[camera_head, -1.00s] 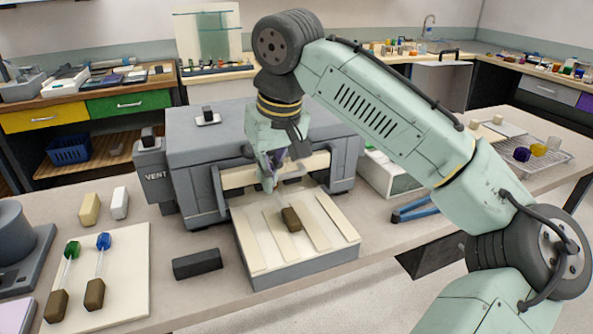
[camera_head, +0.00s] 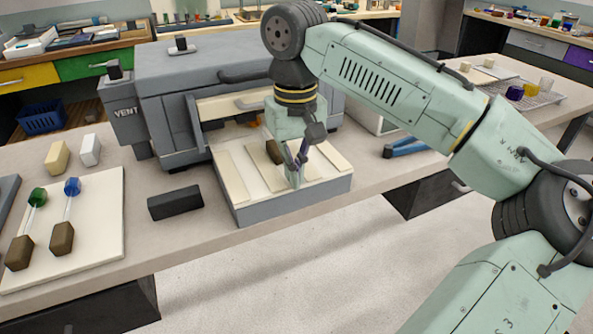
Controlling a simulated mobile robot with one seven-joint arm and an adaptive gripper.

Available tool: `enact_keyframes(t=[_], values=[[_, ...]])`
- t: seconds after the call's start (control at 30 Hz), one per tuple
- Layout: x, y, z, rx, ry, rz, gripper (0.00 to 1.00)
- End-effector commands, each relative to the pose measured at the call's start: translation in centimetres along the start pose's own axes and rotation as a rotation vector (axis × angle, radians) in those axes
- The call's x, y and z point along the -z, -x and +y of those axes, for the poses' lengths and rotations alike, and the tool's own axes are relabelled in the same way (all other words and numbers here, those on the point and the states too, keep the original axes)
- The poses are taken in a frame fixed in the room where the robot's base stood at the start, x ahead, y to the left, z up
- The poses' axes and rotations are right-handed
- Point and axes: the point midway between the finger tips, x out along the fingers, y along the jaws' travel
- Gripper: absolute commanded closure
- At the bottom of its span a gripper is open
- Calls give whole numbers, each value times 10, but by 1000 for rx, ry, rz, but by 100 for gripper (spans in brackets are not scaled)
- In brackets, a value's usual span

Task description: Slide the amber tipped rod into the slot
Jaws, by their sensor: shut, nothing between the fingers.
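The amber tip (camera_head: 255,122) shows as a small orange patch in the opening of the grey furnace-like machine (camera_head: 215,95). A brown block (camera_head: 275,152), like the handles of the other rods, sits on the pale tray in front of the opening, partly hidden by my gripper. It looks like the amber rod's handle; the shaft between cannot be made out. My gripper (camera_head: 297,180) is shut and empty, pointing down at the tray on the near side of the block. Whether it touches the block cannot be told. The tray (camera_head: 232,178) has raised pale strips with channels between them.
Green-tipped (camera_head: 38,197) and blue-tipped (camera_head: 72,187) rods lie on a cream board (camera_head: 105,235) at left. A black block (camera_head: 175,202) lies left of the tray. Blue-handled pliers (camera_head: 407,148) lie to its right.

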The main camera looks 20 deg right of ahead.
Motion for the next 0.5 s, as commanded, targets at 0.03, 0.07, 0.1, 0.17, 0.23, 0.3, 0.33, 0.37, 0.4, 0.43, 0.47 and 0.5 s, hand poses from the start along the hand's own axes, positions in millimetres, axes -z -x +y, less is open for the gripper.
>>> enact_keyframes(t=[0.03, 0.07, 0.1, 0.17, 0.23, 0.3, 0.33, 0.37, 0.4, 0.43, 0.47, 0.5], values=[[10, 5, -1, -4, -1, 2, 100], [15, 5, -1, -4, -1, 3, 100], [20, 5, -1, -3, 0, 3, 100], [26, 5, -1, -3, 0, 2, 100], [31, 5, -1, -1, -1, 2, 100], [34, 5, -1, -1, 1, 3, 100], [34, 5, -1, -1, 1, 3, 100], [35, 5, -1, -1, 1, 4, 100], [35, 5, -1, -1, 1, 4, 100], [35, 5, -1, -1, 1, 4, 100], [35, 5, -1, -1, 1, 4, 100], [35, 5, -1, -1, 1, 4, 100]])
